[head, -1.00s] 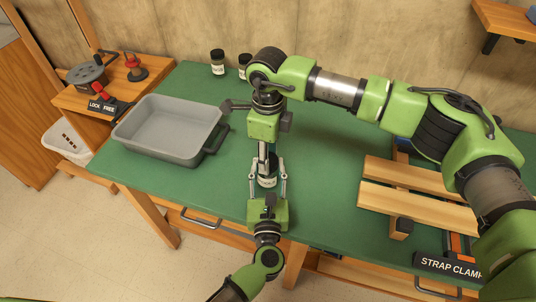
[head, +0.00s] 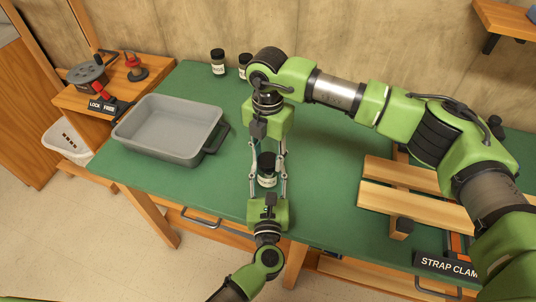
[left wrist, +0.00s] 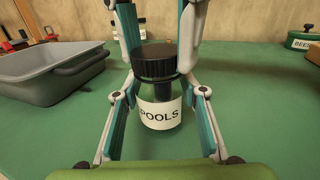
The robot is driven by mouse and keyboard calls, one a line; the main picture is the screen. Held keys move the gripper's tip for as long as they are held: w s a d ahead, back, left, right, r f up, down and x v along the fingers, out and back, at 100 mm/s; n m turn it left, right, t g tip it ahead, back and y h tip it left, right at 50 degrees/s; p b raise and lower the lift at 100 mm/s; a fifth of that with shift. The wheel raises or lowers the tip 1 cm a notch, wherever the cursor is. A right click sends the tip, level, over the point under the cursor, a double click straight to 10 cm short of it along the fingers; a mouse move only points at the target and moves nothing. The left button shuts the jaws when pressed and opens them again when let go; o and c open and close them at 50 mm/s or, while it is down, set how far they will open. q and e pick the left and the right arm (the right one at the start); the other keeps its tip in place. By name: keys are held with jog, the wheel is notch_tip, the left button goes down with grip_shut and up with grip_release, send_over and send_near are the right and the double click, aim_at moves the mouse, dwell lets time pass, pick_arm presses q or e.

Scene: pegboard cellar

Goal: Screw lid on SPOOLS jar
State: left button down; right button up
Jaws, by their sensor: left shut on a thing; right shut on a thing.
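The SPOOLS jar (head: 267,181) stands upright on the green bench top, its white label facing me in the left wrist view (left wrist: 160,113). My left gripper (head: 268,184) is shut on the jar's sides from the front. A black ribbed lid (left wrist: 155,62) is at the jar's top; it also shows in the head view (head: 267,160). My right gripper (head: 268,157) points down from above and is shut on the lid, one finger on each side. A darker, narrower part shows between lid and label. I cannot tell how far the lid is seated.
A grey tray (head: 120,135) lies on the bench to the left. Two dark-lidded jars (head: 218,64) (head: 243,73) stand at the back. Wooden slats (head: 420,209) and a STRAP CLAMP sign (head: 447,264) are at the right. Green bench top is clear around the jar.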

jog(key=m, duration=1.2)
jog(key=shift+m, duration=0.3)
jog(key=o, duration=0.8)
jog(key=shift+r, duration=2.25)
jog(key=shift+c, duration=0.4)
